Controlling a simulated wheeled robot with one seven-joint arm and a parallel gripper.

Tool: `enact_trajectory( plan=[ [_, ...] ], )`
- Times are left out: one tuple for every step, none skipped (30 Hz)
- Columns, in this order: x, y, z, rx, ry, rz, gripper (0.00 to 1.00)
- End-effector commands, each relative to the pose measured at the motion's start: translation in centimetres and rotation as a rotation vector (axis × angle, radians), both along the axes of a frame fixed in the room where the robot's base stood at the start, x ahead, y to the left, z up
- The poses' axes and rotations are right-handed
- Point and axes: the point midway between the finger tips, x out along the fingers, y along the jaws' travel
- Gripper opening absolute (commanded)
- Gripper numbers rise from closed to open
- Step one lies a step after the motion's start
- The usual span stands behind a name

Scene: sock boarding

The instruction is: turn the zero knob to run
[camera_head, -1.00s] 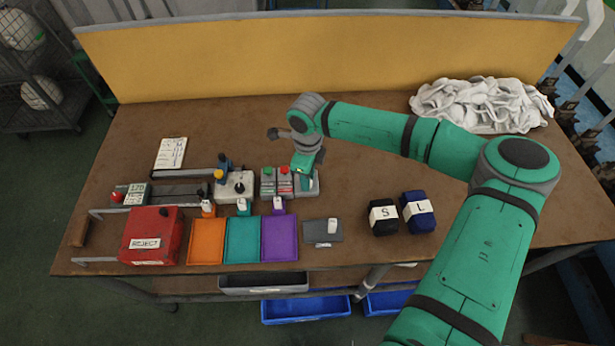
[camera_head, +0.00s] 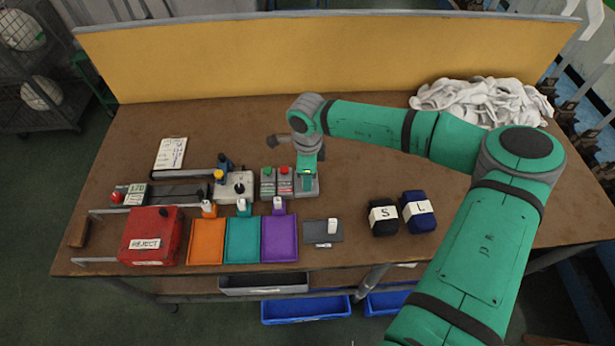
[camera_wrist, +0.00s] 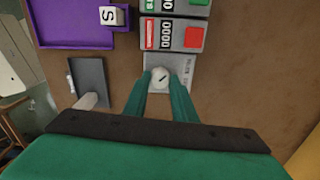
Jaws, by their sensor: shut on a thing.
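The zero knob (camera_wrist: 160,78) is a round white-grey knob with a dark pointer line, set on a small grey plate (camera_wrist: 185,65) with lettering that I cannot read. In the wrist view the pointer line slants. My gripper (camera_wrist: 168,84) has its green fingers on both sides of the knob and is shut on it. In the head view my gripper (camera_head: 306,184) stands over the grey plate (camera_head: 313,190), and the knob is hidden there.
Two counter boxes with a green button (camera_wrist: 199,3) and a red button (camera_wrist: 194,37) stand right beside the plate. A dark pad with a white handle (camera_wrist: 88,84) and the purple tray (camera_wrist: 75,28) lie near. Brown table is clear to the right of the plate.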

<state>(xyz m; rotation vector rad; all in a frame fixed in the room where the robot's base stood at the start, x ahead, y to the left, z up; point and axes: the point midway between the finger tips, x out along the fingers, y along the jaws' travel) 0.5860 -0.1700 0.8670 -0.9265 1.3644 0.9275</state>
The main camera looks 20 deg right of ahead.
Motion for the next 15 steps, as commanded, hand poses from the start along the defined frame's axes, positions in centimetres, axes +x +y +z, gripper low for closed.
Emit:
enact_trajectory(
  plan=[
    [0.06,0.01,0.09,-0.001,-0.002,0.001,0.02],
    [0.06,0.01,0.09,-0.001,-0.002,0.001,0.29],
    [0.06,0.01,0.09,-0.001,-0.002,0.001,0.32],
    [0.06,0.01,0.09,-0.001,-0.002,0.001,0.32],
    [0.05,0.01,0.08,0.0,-0.001,0.001,0.32],
    [0.05,0.01,0.07,0.0,-0.001,0.001,0.32],
    [0.04,0.01,0.06,0.0,-0.001,0.001,0.32],
    [0.04,0.01,0.05,0.0,-0.001,0.001,0.32],
    [0.04,0.01,0.05,0.0,-0.001,0.0,0.32],
    [0.03,0.01,0.05,0.0,-0.001,0.0,0.32],
    [0.04,0.01,0.07,0.0,-0.001,0.0,0.32],
    [0.03,0.0,0.16,0.0,-0.001,0.0,0.32],
    [0.04,-0.01,0.28,0.0,-0.001,0.0,0.32],
    [0.06,-0.02,0.47,-0.001,-0.002,0.0,0.32],
    [0.06,-0.04,0.81,-0.002,-0.001,0.0,0.32]
  ],
)
